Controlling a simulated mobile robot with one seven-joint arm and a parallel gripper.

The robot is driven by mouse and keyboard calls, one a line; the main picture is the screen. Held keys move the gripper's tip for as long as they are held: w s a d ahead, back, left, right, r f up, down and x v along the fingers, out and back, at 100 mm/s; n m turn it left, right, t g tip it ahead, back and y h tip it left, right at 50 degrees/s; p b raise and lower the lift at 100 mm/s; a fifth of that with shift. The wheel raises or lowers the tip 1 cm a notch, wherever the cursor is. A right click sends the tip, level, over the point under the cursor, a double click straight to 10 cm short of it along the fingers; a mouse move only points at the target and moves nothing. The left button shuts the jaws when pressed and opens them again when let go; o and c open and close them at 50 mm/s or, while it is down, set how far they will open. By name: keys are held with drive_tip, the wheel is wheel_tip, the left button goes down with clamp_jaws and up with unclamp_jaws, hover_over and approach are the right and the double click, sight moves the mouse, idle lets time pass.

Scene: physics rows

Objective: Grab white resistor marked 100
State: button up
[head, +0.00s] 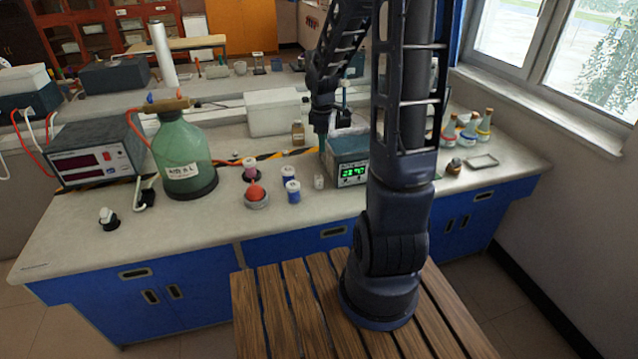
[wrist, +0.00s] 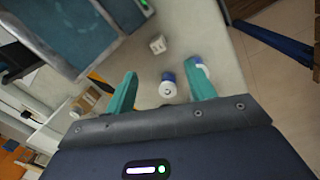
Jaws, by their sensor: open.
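A small white block (head: 319,182), the likely resistor, stands on the bench just left of the device with the green display. It also shows in the wrist view (wrist: 157,44), beyond my fingertips, with small dark marks that I cannot read as 100. My gripper (wrist: 160,69) is open and empty, its two teal fingers spread. The white block lies ahead of the gap between them, apart from both. A blue-and-white cylinder (wrist: 168,84) shows between the fingers. In the head view my gripper (head: 321,134) hangs above the bench beside the device, partly hidden.
The device with the green display (head: 352,173) stands close to the white block. Two blue-and-white cylinders (head: 293,190) and a red ball on a holder (head: 256,195) stand to its left. A green bottle (head: 184,155) stands farther left.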

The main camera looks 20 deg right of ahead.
sight(319, 177)
drive_tip(key=shift+w+a+f+n+g+y, duration=0.15)
drive_tip(key=shift+w+f+n, duration=0.4)
drive_tip(key=shift+f, duration=2.55)
drive_tip(key=shift+w+a+f+n+g+y, duration=0.1)
drive_tip(key=shift+w+f+n, duration=0.4)
drive_tip(key=shift+f, duration=2.65)
drive_tip(key=shift+w+a+f+n+g+y, duration=0.15)
drive_tip(key=shift+w+f+n, duration=0.4)
drive_tip(key=shift+f, duration=2.55)
drive_tip(key=shift+d, duration=0.1)
drive_tip(key=c, duration=1.1)
